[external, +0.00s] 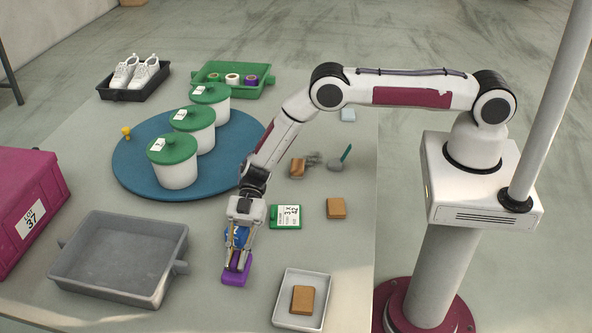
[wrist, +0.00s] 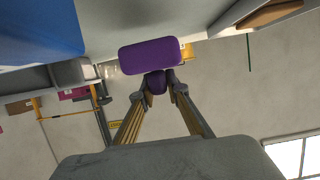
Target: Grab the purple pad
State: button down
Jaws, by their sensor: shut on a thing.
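The purple pad (external: 235,274) is near the front of the table, between the grey tray and the small white tray. In the wrist view the purple pad (wrist: 150,56) shows as a rounded block with a smaller purple knob between the fingertips. My gripper (external: 238,258) points down over the pad, its fingers closed around the knob. The fingertips (wrist: 158,82) show on both sides of the knob in the wrist view. I cannot tell whether the pad touches the table.
A grey tray (external: 75,262) stands left of the pad. A white tray (external: 284,318) with a tan block (external: 303,299) stands right. A green card holder (external: 286,217) and another tan block (external: 336,208) lie behind. A blue round mat (external: 140,185) bears several green-lidded tubs (external: 175,170).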

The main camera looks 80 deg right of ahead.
aim_at(236, 257)
jog(key=shift+r, duration=3.05)
